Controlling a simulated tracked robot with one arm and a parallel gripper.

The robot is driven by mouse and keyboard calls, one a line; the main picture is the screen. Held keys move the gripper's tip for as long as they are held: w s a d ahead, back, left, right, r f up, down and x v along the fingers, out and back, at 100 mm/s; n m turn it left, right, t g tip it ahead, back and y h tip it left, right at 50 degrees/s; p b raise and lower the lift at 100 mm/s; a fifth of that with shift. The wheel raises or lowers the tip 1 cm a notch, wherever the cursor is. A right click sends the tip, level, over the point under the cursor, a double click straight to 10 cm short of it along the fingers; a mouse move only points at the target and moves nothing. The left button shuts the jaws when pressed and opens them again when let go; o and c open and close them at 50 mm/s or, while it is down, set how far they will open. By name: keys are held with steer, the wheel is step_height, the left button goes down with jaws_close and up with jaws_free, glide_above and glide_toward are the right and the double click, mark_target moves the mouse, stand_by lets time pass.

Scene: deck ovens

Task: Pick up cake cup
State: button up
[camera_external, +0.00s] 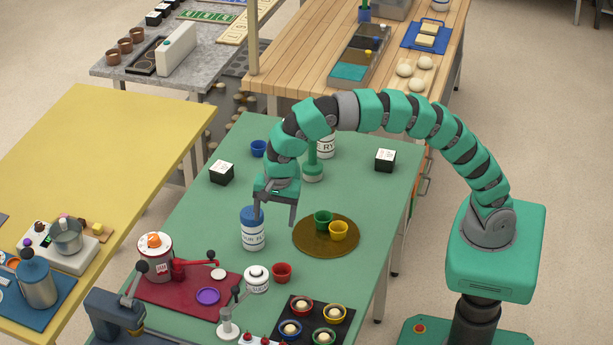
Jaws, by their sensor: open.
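Several small cups that could be the cake cup are on the green table. A green cup (322,219) and a yellow cup (338,231) stand side by side on a round brown board. A red cup (282,272) stands nearer the front, and a blue cup (258,148) is at the far left. My gripper (275,215) is open and empty, fingers pointing down, left of the round board. Its left finger overlaps a blue-lidded white jar (252,236) in the picture; I cannot tell whether they touch.
The round board (310,246) has bare room around its cups. A white jar (257,280) stands beside the red cup. A dark tray (313,312) with several filled cups is at the front. A red mat (185,292) lies front left. Black boxes (385,161) stand farther back.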

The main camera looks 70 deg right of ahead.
step_height(320, 180, down, 4)
steer(key=s+a+m+g, duration=0.1)
steer(key=s+a, duration=0.1)
steer(key=a, duration=0.1)
glide_above(281, 270)
steer(key=a, duration=0.2)
steer(key=shift+h, duration=0.3)
steer(key=f, duration=0.5)
steer(key=f+b, duration=0.1)
steer(key=f, duration=0.2)
steer(key=shift+s+a, duration=0.15)
steer(key=shift+s, duration=0.2)
steer(key=shift+s+d+f+b, duration=0.1)
steer(key=shift+d+f+b, duration=0.1)
steer(key=shift+f, duration=1.2)
steer(key=shift+d+f+b, duration=0.15)
steer(key=shift+f+b, duration=0.05)
steer(key=shift+f, duration=1.2)
steer(key=shift+r, duration=0.1)
steer(key=c, duration=1)
